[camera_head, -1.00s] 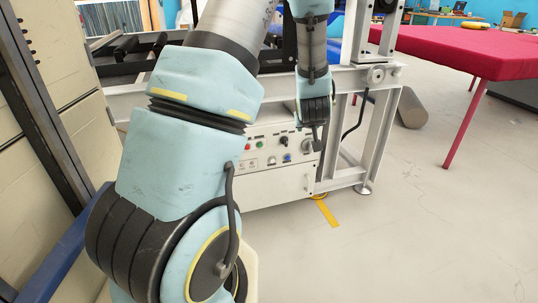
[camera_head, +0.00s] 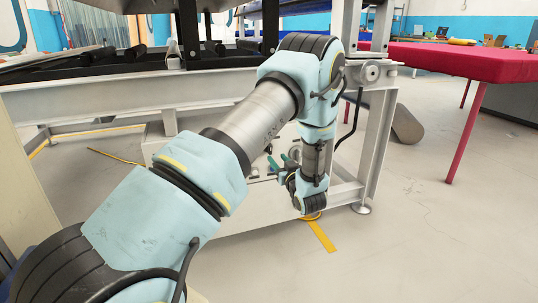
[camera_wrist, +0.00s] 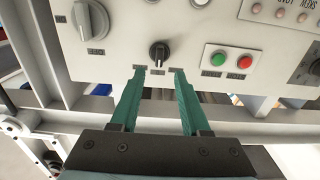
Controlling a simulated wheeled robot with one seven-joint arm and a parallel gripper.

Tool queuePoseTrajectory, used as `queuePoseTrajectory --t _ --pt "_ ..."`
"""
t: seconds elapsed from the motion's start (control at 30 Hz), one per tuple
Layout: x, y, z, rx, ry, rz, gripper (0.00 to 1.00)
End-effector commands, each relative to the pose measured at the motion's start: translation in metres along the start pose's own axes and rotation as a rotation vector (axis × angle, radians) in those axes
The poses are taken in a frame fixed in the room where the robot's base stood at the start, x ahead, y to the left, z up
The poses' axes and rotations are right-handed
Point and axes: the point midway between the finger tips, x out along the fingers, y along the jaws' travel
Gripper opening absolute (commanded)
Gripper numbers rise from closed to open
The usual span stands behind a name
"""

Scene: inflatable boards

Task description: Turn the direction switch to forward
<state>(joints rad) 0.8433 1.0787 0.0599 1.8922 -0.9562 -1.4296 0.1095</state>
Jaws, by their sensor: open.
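A small black rotary switch (camera_wrist: 159,54) with a pale pointer mark sits on the light control panel (camera_wrist: 185,20) in the wrist view. Its labels are too small to read. My gripper (camera_wrist: 157,72) is open and empty, its two teal fingers reaching toward the panel with the switch centred just past the gap between the tips. I cannot tell whether the fingers touch the panel. In the head view my gripper (camera_head: 279,160) is by the machine's front, and my arm hides most of the panel.
A larger grey knob (camera_wrist: 91,20) is left of the switch in the wrist view. A green button (camera_wrist: 219,60) and a red button (camera_wrist: 245,62) are to its right. A white machine frame (camera_head: 376,145) and a red table (camera_head: 470,62) stand at the right.

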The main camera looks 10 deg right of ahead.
Motion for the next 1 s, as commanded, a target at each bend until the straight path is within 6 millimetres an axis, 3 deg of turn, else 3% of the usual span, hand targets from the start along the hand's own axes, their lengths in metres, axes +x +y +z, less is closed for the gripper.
queuePoseTrajectory --t 0.2,0.4,0.8,1.0 --pt "0.042 -0.001 0.002 -0.003 0.001 -0.002 0.46" --pt "0.067 0.000 0.001 -0.002 0.000 -0.001 0.46" --pt "0.074 0.000 0.000 0.000 -0.001 0.001 0.46" --pt "0.074 0.000 0.000 0.000 -0.001 0.001 0.25"
